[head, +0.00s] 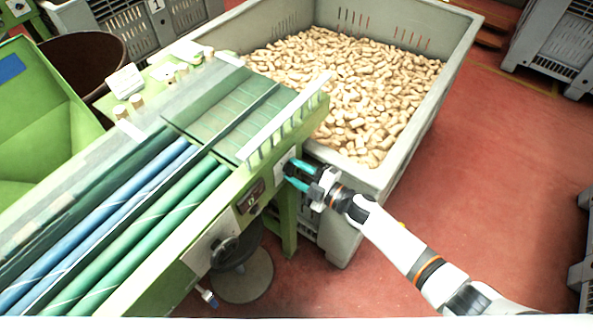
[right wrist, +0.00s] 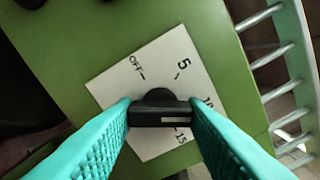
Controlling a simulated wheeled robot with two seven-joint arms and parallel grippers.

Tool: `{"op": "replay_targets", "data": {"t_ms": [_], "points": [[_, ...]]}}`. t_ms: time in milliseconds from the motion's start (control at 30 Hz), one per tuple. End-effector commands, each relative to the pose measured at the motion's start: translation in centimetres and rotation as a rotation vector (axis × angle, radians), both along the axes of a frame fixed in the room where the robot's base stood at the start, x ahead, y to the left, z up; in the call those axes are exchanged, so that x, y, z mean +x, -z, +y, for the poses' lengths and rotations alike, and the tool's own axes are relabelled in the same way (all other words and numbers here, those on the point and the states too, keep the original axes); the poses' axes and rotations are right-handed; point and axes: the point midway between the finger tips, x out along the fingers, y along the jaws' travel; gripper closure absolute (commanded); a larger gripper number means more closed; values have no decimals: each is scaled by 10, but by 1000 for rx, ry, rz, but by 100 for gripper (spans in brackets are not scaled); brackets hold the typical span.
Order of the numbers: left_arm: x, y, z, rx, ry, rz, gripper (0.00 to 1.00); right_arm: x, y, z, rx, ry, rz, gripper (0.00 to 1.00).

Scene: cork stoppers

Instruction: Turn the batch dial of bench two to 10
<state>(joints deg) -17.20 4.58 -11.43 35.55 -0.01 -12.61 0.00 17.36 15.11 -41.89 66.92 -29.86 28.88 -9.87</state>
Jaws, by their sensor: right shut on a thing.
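The batch dial (right wrist: 158,108) is a black knob on a white plate (right wrist: 110,85) marked OFF, 5, 10 and 15. My right gripper (right wrist: 160,112) is shut on the knob, one teal finger on each side. A white line shows on the right part of the knob's grip bar, pointing right in the right wrist view; the right finger partly covers the 10. In the head view my right gripper (head: 289,175) reaches the side of the green bench (head: 262,158), and the fingers hide most of the dial there. My left gripper is out of view.
A large grey bin (head: 428,125) full of corks stands behind the bench end. A dark switch box (head: 250,197) and a black handwheel (head: 224,251) sit along the bench side. A round stool (head: 243,280) is below.

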Motion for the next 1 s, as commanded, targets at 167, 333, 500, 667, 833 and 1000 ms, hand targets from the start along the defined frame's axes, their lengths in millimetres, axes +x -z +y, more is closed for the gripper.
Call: {"op": "replay_targets", "data": {"t_ms": [167,333,500,667,833,1000], "points": [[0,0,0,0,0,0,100,0,2,-1,-4,1,2,85],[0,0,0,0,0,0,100,0,1,-1,-3,0,1,40],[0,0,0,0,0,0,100,0,1,0,-2,0,-1,40],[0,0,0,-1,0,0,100,-2,1,-3,-2,0,-1,40],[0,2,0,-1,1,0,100,-17,2,-23,-5,0,0,40],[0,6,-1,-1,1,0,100,-39,3,-54,-6,1,0,40]]}}
